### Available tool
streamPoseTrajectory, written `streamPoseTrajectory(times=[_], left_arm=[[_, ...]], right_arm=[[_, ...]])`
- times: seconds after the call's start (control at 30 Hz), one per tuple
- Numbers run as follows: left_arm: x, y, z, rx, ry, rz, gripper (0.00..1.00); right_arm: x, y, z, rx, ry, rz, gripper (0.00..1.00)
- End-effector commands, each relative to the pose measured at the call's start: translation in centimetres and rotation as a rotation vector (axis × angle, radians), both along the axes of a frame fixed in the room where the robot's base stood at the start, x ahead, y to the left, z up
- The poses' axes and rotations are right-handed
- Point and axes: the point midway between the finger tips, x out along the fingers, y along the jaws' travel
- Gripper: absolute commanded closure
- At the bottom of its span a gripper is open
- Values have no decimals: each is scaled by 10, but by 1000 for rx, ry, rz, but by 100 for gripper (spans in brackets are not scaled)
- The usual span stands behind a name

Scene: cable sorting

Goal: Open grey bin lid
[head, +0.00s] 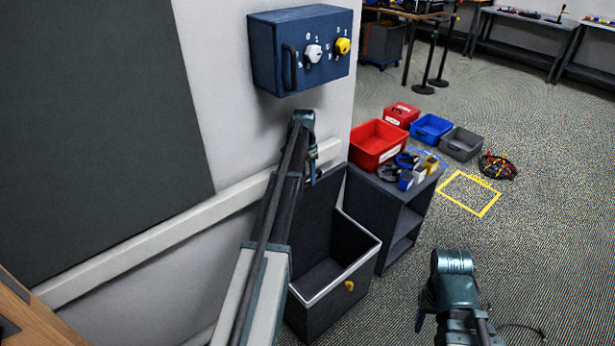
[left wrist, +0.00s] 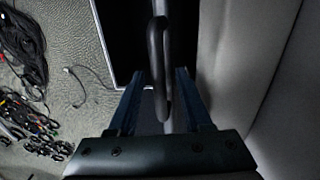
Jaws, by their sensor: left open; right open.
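The grey bin (head: 363,268) stands on the floor against the wall, its light-rimmed mouth uncovered and a small yellow knob on its front. Its dark grey lid (head: 318,213) stands steeply raised at the back of the bin, by the wall. My left gripper (head: 313,176) is at the top of the raised lid. In the left wrist view, the open jaws (left wrist: 160,85) straddle a dark loop-shaped handle (left wrist: 158,45); whether they touch it I cannot tell. My right gripper (head: 422,318) is open and empty at the lower right, apart from the bin.
A blue wall box (head: 300,50) with knobs hangs above my left gripper. A cable pile (head: 497,166) lies on the floor. Carpet at right is mostly clear.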

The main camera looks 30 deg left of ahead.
Motion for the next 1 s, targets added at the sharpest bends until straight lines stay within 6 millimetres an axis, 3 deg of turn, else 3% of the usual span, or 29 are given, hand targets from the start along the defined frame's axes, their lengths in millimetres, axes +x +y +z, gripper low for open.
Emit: streamPoseTrajectory(times=[0.27,0.8,1.0], left_arm=[[1,0,9,0,-1,-1,51],[2,5,71,0,0,0,51],[2,6,76,0,0,0,51]], right_arm=[[0,0,9,0,0,0,50],[0,0,71,0,0,-1,50],[0,0,76,0,0,-1,50]])
